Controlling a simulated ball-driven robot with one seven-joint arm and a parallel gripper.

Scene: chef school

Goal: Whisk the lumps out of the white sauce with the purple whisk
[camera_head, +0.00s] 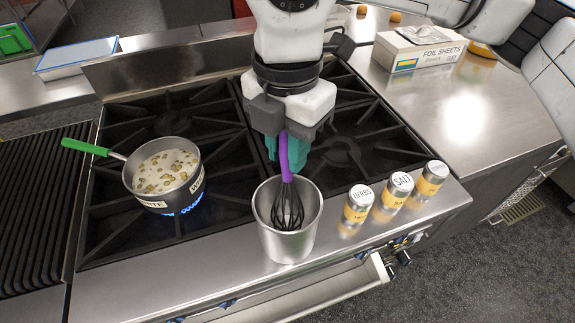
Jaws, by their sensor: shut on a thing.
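The purple whisk (284,157) has a purple handle and dark wires. My gripper (284,148), with teal fingers, is shut on its handle. The whisk's wire head hangs down inside a steel canister (270,243) on the front ledge of the stove; whether it touches the canister is hard to tell. The white sauce (160,163) is in a steel saucepan (192,197) on the left front burner. Tan lumps dot its surface. The pan has a green handle (84,146) pointing left and a partly readable label. A blue flame burns beneath it.
Several shakers stand right of the canister, including herbs (358,206) and salt (396,190). A foil sheets box (430,50) sits on the right counter. Black grates (222,150) surround the pan. A ribbed grill (40,190) lies at the far left.

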